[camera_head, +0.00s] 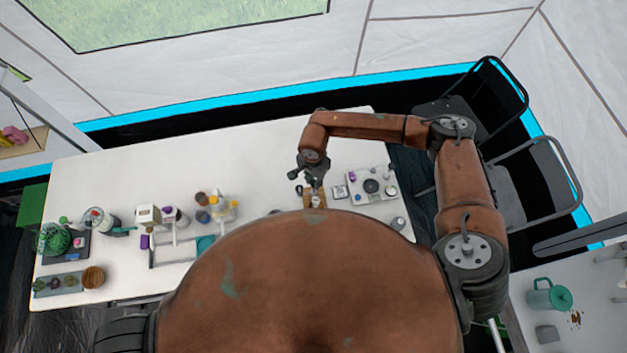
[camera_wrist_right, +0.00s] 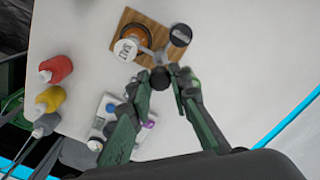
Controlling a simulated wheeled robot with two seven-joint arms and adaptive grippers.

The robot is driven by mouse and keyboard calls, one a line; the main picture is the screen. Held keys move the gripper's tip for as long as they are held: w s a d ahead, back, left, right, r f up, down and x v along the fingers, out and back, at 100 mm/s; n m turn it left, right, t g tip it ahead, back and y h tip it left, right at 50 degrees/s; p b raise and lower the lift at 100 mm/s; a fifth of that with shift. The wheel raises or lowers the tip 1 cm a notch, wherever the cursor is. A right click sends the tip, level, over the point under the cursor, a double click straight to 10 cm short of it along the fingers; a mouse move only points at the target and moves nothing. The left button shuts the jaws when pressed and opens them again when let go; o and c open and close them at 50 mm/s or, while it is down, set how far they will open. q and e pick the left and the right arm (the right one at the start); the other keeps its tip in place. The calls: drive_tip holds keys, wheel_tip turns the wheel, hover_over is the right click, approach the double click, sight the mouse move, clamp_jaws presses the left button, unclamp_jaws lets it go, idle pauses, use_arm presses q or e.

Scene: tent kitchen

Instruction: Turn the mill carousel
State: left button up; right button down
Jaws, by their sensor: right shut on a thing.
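The mill carousel shows in the right wrist view as a wooden board (camera_wrist_right: 128,18) with a round orange-brown part (camera_wrist_right: 138,33). A white-topped mill (camera_wrist_right: 125,50) and a dark-topped mill (camera_wrist_right: 181,35) stand on it. In the head view its wooden part (camera_head: 308,199) is partly hidden under my right gripper (camera_head: 313,182). In the wrist view my right gripper (camera_wrist_right: 160,75) is shut on a small dark round knob (camera_wrist_right: 160,80) at the carousel's near side. How the knob joins the carousel is hard to see. My left gripper is not in view.
A white tray (camera_head: 358,200) with small items sits right of the carousel. Red (camera_wrist_right: 56,68) and yellow (camera_wrist_right: 50,98) bottles show in the wrist view. The white table (camera_head: 230,150) is clear behind the carousel; jars, a rack and a green bowl (camera_head: 54,238) crowd its left.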

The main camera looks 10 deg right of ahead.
drive_tip(key=m+b, duration=0.2)
drive_tip(key=m, duration=0.1)
drive_tip(key=shift+w+f+b, duration=0.1)
drive_tip(key=shift+f+b, duration=0.05)
drive_tip(key=shift+b, duration=0.25)
drive_tip(key=m+b, duration=0.3)
drive_tip(key=m, duration=0.1)
drive_tip(key=shift+m, duration=0.4)
drive_tip(key=m+b, duration=0.2)
drive_tip(key=m, duration=0.2)
drive_tip(key=shift+m, duration=0.3)
drive_tip(key=m+b, duration=0.2)
drive_tip(key=m, duration=0.7)
drive_tip(key=shift+b, duration=0.4)
drive_tip(key=m, duration=0.4)
drive_tip(key=shift+r+m, duration=0.2)
drive_tip(key=shift+m, duration=0.1)
drive_tip(key=m, duration=0.4)
drive_tip(key=shift+m+p, duration=0.6)
drive_tip(key=shift+m, duration=2.1)
